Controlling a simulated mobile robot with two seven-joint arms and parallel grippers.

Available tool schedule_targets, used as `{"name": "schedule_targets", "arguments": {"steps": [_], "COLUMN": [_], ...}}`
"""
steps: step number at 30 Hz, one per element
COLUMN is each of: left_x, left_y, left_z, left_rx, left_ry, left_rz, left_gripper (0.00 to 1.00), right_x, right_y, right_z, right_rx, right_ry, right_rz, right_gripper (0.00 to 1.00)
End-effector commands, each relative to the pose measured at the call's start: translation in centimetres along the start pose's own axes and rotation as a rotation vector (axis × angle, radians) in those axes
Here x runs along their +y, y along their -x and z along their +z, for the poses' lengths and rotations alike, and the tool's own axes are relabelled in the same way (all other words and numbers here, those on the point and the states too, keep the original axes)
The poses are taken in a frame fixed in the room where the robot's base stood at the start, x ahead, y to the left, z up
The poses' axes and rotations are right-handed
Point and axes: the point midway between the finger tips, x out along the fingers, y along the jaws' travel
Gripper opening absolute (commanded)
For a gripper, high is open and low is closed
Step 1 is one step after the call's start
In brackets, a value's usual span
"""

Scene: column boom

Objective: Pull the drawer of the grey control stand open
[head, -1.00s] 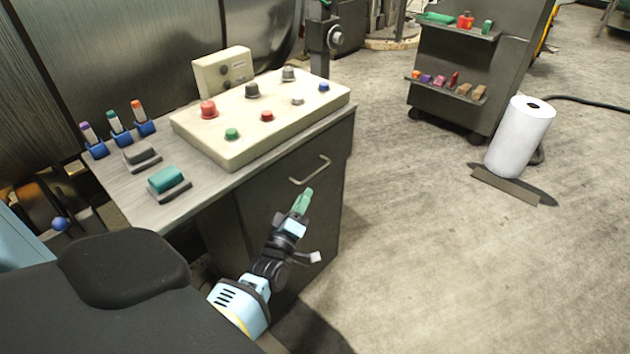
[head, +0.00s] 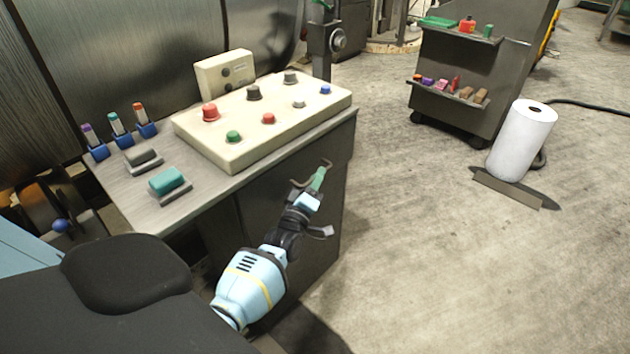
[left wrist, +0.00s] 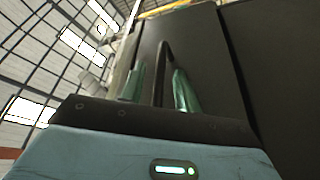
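The grey control stand (head: 150,207) is at left centre in the head view. Its dark drawer front (head: 270,190) looks flush with the stand, and the metal bar handle (head: 326,163) is near its top right. My left gripper (head: 318,178) is at the handle, its green fingers partly covering it. In the left wrist view, the dark handle (left wrist: 163,72) stands between the two green fingers of my left gripper (left wrist: 160,92), with a visible gap on each side. The gripper is open around the handle. My right gripper is not in view.
A cream button panel (head: 245,152) and a teal-topped block (head: 168,181) are on the stand. A dark trolley (head: 450,110) and a white roll (head: 521,140) stand to the right. The floor in front and right of the stand is clear.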

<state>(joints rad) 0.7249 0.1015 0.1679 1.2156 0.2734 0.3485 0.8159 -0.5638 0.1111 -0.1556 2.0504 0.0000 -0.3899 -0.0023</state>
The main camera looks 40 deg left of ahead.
Motion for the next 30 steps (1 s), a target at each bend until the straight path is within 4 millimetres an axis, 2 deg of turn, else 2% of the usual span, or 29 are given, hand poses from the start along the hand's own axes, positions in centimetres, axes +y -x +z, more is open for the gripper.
{"name": "schedule_targets", "arguments": {"steps": [3, 11, 30], "left_x": [-0.01, -0.01, 0.46], "left_y": [0.02, 0.04, 0.38], "left_z": [0.0, 0.01, 0.72], "left_rx": [0.0, 0.0, 0.0], "left_ry": [0.0, 0.0, 0.002], "left_rz": [0.0, 0.0, -0.001], "left_gripper": [0.33, 0.0, 0.0], "right_x": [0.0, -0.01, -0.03], "right_y": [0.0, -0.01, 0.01], "right_z": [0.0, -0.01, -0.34], "right_rx": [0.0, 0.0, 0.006], "right_ry": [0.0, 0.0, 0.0], "right_rz": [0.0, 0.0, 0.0], "right_gripper": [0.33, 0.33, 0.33]}}
